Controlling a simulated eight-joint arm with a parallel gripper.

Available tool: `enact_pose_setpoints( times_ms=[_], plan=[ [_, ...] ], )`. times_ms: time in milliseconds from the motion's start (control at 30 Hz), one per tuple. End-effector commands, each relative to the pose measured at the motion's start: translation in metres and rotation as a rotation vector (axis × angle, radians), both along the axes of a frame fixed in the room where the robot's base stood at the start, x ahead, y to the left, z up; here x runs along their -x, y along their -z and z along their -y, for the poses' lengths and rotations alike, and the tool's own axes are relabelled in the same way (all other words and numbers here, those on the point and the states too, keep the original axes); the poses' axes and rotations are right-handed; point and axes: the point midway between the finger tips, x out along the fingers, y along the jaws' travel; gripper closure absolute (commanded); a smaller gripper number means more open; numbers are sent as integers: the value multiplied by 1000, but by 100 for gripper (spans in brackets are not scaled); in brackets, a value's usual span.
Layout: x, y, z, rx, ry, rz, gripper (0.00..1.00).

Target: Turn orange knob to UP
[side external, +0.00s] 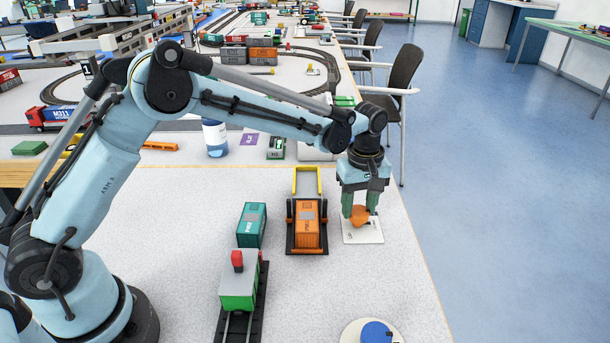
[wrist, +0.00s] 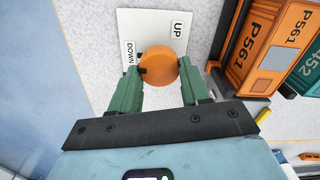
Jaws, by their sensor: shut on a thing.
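The orange knob (side external: 359,215) sits on a white plate (side external: 365,238) near the table's right edge. My gripper (side external: 360,205) points down over it, with its green fingers on either side and shut on the knob. In the wrist view the knob (wrist: 160,68) lies between the fingertips (wrist: 158,76). The white plate (wrist: 146,18) carries an UP label (wrist: 178,29) and a DOWN label (wrist: 130,54). A small dark mark on the knob's left edge lies close to the DOWN label. The fingers hide part of the plate.
An orange container (side external: 308,226) in a dark frame with a yellow handle stands just left of the plate. A teal container (side external: 251,226) and a green rail car (side external: 239,285) are further left. A blue round knob (side external: 376,332) is at the front. Floor lies to the right.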

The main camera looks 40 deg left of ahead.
Motion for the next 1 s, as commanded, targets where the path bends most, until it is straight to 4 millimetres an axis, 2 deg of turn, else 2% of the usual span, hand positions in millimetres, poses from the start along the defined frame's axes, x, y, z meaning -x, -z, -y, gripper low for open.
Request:
enact_pose_setpoints(
  times_ms=[367, 1000],
  plan=[
    [-1, 0, 1, 0, 216, -2, 84],
    [-2, -1, 3, 0, 821, -1, 84]
  ],
)
